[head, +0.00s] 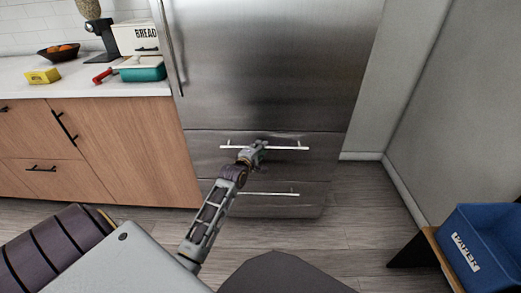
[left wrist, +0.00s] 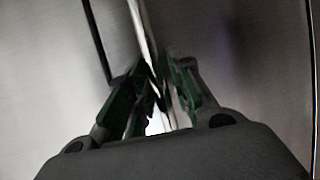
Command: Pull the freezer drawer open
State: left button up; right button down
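The steel fridge has two drawers at its bottom. The upper drawer (head: 205,160) has a bright horizontal bar handle (head: 290,148), and its front looks about flush with the fridge. My left gripper (head: 257,151) is at the middle of this handle. In the left wrist view, the handle (left wrist: 141,25) runs between the two green-padded fingers of my left gripper (left wrist: 163,92). The fingers look closed on it, partly hiding it. The lower drawer (head: 305,207) has its own handle (head: 270,193), partly behind my arm. My right gripper is not in view.
Wooden cabinets (head: 140,150) with a counter (head: 80,85) stand left of the fridge. A white wall (head: 440,110) is on the right. A blue paper bin (head: 485,240) stands at lower right. The floor (head: 350,215) before the drawers looks clear.

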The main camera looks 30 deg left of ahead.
pick_arm(q)
jog(key=shift+w, duration=0.15)
jog(key=shift+c, duration=0.5)
grip_shut()
